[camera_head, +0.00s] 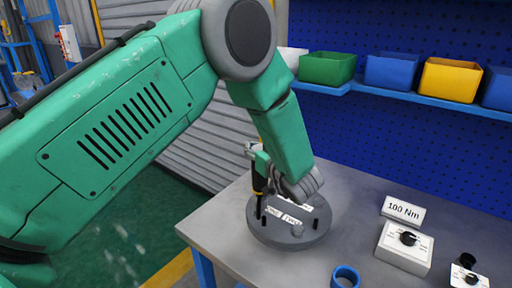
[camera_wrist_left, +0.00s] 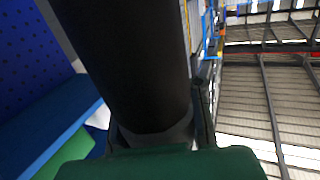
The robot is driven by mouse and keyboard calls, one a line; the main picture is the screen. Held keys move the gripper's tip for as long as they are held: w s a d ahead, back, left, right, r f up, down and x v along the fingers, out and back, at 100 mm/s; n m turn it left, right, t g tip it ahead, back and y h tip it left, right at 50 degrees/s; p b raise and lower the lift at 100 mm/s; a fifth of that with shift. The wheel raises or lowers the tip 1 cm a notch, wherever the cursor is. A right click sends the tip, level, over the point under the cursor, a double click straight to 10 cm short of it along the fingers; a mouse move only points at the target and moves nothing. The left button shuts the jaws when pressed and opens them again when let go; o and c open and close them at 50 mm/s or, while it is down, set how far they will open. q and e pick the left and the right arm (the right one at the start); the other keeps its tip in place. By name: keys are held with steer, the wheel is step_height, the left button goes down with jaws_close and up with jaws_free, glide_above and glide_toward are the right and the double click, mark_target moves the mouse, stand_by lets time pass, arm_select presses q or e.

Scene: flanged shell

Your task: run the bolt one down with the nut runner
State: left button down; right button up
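The flanged shell (camera_head: 290,238) is a round grey disc on the table, with small white labels that seem to read ONE and TWO. A dark upright bolt (camera_head: 316,224) shows near its right rim. The nut runner (camera_head: 259,183), black with yellow, stands upright over the left side of the flange by label ONE. Its tip appears to be at bolt one, but contact cannot be told. My left gripper (camera_head: 262,160) is around the tool's upper part. In the left wrist view the thick black tool body (camera_wrist_left: 125,65) fills the space between the fingers. My right gripper is out of view.
A 100 Nm sign (camera_head: 403,209) and a white dial box (camera_head: 404,248) stand right of the shell. A second dial box (camera_head: 468,277) is at far right. A blue ring (camera_head: 345,276) lies in front. Coloured bins (camera_head: 327,67) line the shelf behind.

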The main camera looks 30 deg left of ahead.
arm_select(q)
steer(key=shift+d+f+b, duration=0.25)
steer(key=shift+f+b, duration=0.1)
steer(key=shift+f, duration=0.1)
steer(key=shift+a+r+p, duration=0.1)
steer(key=shift+r+p, duration=0.45)
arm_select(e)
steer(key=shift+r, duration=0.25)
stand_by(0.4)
arm_select(q)
steer(key=shift+a+f, duration=0.1)
steer(key=shift+a, duration=0.75)
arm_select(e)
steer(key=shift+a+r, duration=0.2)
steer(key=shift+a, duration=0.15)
arm_select(q)
steer(key=shift+d, duration=0.25)
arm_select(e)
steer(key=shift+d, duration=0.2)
arm_select(q)
steer(key=shift+p, duration=0.3)
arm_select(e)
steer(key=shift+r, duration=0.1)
